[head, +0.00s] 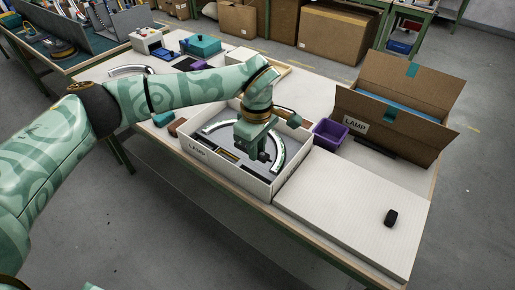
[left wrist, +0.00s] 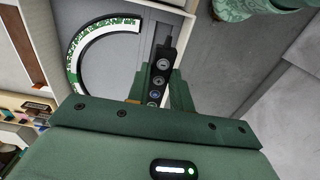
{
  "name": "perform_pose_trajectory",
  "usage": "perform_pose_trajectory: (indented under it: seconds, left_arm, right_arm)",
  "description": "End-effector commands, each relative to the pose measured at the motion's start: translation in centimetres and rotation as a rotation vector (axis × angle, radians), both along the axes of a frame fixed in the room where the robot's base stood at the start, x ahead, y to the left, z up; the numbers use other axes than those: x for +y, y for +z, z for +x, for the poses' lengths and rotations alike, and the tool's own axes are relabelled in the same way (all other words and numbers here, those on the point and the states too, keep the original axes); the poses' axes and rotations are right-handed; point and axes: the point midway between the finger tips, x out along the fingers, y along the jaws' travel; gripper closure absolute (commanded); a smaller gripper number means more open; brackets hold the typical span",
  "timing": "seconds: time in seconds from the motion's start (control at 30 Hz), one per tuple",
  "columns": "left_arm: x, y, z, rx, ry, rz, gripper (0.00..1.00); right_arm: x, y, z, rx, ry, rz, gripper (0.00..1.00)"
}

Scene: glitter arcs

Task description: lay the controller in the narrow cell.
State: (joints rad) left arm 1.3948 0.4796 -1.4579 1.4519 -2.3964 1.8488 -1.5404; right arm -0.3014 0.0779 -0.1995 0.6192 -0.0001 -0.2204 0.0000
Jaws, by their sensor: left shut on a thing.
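My left gripper (head: 254,158) is over the white tray labelled LAMP (head: 213,158), pointing down. It is shut on the controller, a slim black bar with several round buttons, seen in the left wrist view (left wrist: 160,76). The controller is mostly hidden by the gripper in the head view. In the left wrist view it is beside a white and green glitter arc (left wrist: 78,48), with part of the tray's grey floor (left wrist: 120,65) under it. Whether the controller touches the tray floor, and where the narrow cell's walls run, I cannot tell. My right gripper is not in view.
A purple bin (head: 330,134) stands right of the tray. An open cardboard box (head: 398,100) is behind it. Teal and purple items lie at the back left.

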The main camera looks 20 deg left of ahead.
Motion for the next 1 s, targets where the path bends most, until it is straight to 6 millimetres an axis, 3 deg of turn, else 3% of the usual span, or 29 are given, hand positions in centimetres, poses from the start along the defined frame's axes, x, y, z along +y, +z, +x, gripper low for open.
perform_pose_trajectory:
  seconds: [0.1,0.6,1.0]
  left_arm:
    - [0.0,-0.9,0.0,0.003,-0.001,0.0,1.0]
    - [0.0,-6.6,-0.1,0.008,0.0,0.0,1.0]
    - [0.1,-9.6,0.0,0.002,0.001,0.001,1.0]
  right_arm:
    - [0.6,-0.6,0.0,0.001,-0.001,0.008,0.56]
    - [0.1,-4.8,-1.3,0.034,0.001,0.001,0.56]
    - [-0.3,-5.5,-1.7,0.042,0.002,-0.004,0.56]
